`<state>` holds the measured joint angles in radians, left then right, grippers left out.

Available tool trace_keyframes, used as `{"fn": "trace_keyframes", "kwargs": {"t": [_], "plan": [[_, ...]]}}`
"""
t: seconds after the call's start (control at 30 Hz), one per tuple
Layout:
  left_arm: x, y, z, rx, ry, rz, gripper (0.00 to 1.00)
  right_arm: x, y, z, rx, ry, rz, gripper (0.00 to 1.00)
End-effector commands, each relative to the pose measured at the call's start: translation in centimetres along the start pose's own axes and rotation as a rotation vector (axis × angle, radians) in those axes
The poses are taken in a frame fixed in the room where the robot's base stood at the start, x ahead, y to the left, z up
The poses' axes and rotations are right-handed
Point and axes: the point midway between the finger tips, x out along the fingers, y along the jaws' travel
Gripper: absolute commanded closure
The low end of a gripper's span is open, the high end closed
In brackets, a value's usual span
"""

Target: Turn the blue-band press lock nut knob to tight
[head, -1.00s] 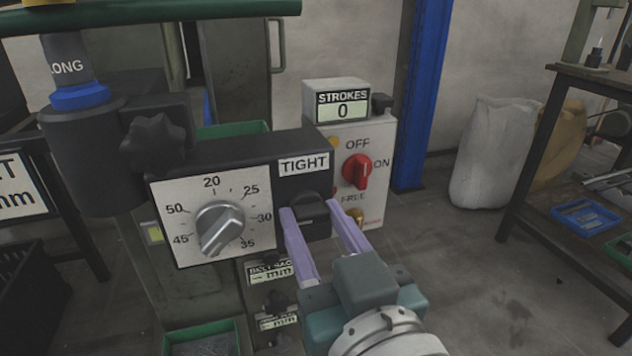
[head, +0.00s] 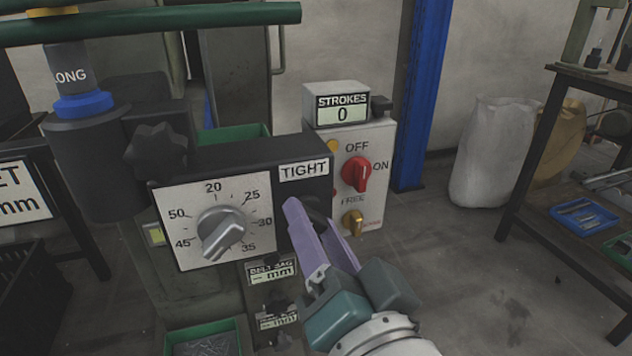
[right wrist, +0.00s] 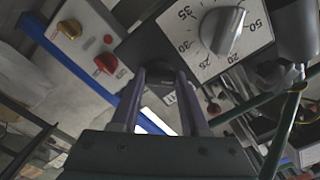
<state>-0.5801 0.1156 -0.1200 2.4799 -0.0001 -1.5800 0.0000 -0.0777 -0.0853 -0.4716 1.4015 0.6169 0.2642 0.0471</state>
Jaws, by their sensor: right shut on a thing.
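The press with the blue band (head: 83,103) stands at the left in the head view. Its black block carries a label reading TIGHT (head: 303,170). The black lock nut knob (head: 316,207) is under that label, mostly hidden by my fingers; it also shows in the right wrist view (right wrist: 161,68). My right gripper (head: 311,213) has its two lilac fingers around the knob, shut on it, and looks rolled about its axis. The knob's pointing direction is hidden. My left gripper is not in view.
A dial (head: 222,232) with a silver pointer sits left of the knob. The control box with a red switch (head: 357,173) and brass knob (head: 353,223) is close on the right. The strokes counter (head: 342,105) reads 0. A workbench (head: 580,100) stands far right.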

Motion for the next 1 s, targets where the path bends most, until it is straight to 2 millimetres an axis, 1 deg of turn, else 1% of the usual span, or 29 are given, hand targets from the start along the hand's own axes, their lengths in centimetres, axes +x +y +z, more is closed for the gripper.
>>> {"fn": "trace_keyframes", "kwargs": {"t": [0.4, 0.6, 0.8, 1.0], "plan": [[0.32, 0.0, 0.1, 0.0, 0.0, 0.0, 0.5, 0.0, 0.05, 0.07, 0.393, -0.001, 0.0, 1.0], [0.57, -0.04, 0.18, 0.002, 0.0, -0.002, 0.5, 0.0, 0.05, 0.06, 0.563, -0.001, -0.001, 1.0], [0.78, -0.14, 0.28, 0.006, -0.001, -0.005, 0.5, -0.01, 0.05, 0.07, 0.696, -0.001, 0.0, 1.0], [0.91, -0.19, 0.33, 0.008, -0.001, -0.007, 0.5, -0.01, 0.03, 0.06, 0.78, -0.002, 0.0, 1.0]]}}
